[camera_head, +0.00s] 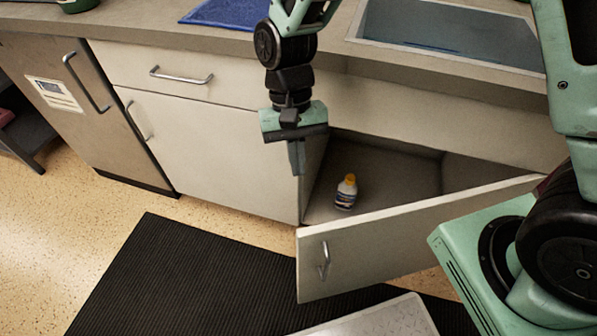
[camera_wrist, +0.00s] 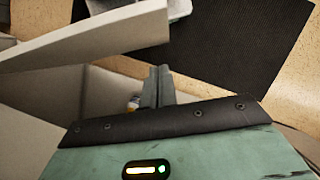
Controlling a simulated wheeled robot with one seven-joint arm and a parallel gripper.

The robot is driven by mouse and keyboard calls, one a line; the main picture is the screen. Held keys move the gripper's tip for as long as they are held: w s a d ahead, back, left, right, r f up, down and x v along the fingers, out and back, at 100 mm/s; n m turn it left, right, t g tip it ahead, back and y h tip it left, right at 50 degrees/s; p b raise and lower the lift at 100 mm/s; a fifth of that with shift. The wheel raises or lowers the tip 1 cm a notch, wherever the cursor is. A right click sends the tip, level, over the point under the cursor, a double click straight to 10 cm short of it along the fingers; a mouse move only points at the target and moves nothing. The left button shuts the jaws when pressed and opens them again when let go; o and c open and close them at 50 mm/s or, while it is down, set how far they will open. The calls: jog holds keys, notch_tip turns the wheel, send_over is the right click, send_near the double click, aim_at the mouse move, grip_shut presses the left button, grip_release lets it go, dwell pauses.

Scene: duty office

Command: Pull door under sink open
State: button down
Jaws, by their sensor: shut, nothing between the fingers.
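The door under the sink (camera_head: 400,238) is swung well open in the head view, hinged at its right side, with a metal handle (camera_head: 323,259) near its free left edge. The cabinet interior (camera_head: 400,178) behind it is exposed. The sink (camera_head: 450,32) is above it. My gripper (camera_head: 297,170) is shut and empty, pointing down at the left edge of the cabinet opening, apart from the handle. In the wrist view the shut fingers (camera_wrist: 158,85) are beside the opening, and the open door (camera_wrist: 95,40) crosses the upper left. I cannot tell whether the fingers touch the cabinet.
A white and yellow bottle (camera_head: 346,192) stands inside the cabinet. A closed door (camera_head: 205,150) and drawer (camera_head: 180,74) are to the left, beside a small appliance (camera_head: 80,115). A black mat (camera_head: 180,270) covers the floor in front. A blue mat (camera_head: 225,12) lies on the counter.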

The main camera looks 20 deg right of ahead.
jog(key=s+f+b, duration=0.1)
jog(key=s+f, duration=0.6)
jog(key=f, duration=0.1)
jog(key=shift+a+b, duration=0.2)
jog(key=shift+b, duration=0.1)
jog(key=shift+s, duration=0.15)
